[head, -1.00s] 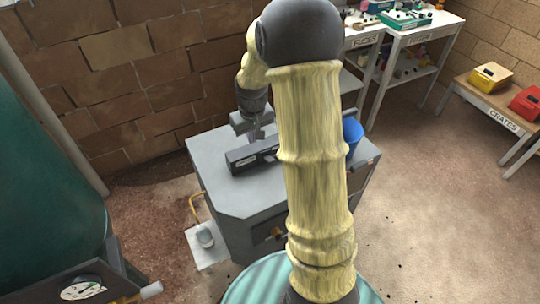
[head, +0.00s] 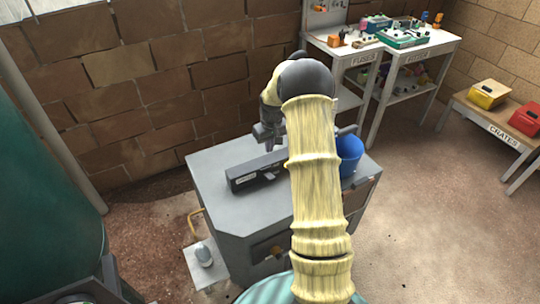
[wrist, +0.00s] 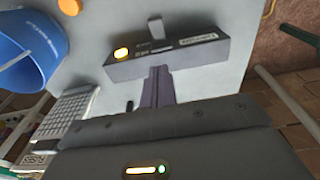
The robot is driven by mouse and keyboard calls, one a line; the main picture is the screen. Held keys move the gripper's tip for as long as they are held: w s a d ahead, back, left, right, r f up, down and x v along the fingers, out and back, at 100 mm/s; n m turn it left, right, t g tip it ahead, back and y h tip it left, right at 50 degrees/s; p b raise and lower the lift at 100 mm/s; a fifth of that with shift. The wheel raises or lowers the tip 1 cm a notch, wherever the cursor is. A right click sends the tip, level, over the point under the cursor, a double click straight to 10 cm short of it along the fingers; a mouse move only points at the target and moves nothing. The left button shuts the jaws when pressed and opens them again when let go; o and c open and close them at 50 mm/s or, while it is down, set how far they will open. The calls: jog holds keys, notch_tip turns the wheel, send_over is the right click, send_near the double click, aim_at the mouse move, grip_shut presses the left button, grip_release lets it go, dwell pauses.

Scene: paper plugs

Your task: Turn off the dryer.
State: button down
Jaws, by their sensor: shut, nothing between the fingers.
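A long dark grey box (head: 257,172), which seems to be the dryer's switch unit, lies on top of a grey cabinet (head: 212,165). A light grey lever (wrist: 155,27) stands up at the box's far edge. My gripper (wrist: 158,70) is shut and empty, its fingertips near the middle of the box's labelled face. In the head view my gripper (head: 269,148) is behind the box; contact cannot be told.
A blue bucket (head: 349,156) stands at the cabinet's right side, partly behind my arm. A large green tank (head: 40,190) is at left. Tables marked FUSES (head: 363,59) and CRATES (head: 503,134) stand at right. The floor between is open.

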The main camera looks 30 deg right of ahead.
jog(key=p, duration=0.1)
send_over(270, 175)
jog(key=f, duration=0.8)
jog(key=shift+w+a+f, duration=0.15)
jog(key=shift+w+f, duration=0.15)
jog(key=shift+w, duration=0.05)
jog(key=shift+s+f+p, duration=0.2)
jog(key=shift+s+f, duration=0.05)
jog(key=shift+f, duration=0.4)
jog(key=shift+s+f+p, duration=0.25)
jog(key=shift+s+f, duration=0.05)
jog(key=shift+f, duration=0.4)
jog(key=shift+s+f+p, duration=0.2)
jog(key=shift+s+f, duration=0.05)
jog(key=shift+f, duration=0.4)
jog(key=shift+w+f, duration=0.1)
jog(key=shift+w, duration=0.05)
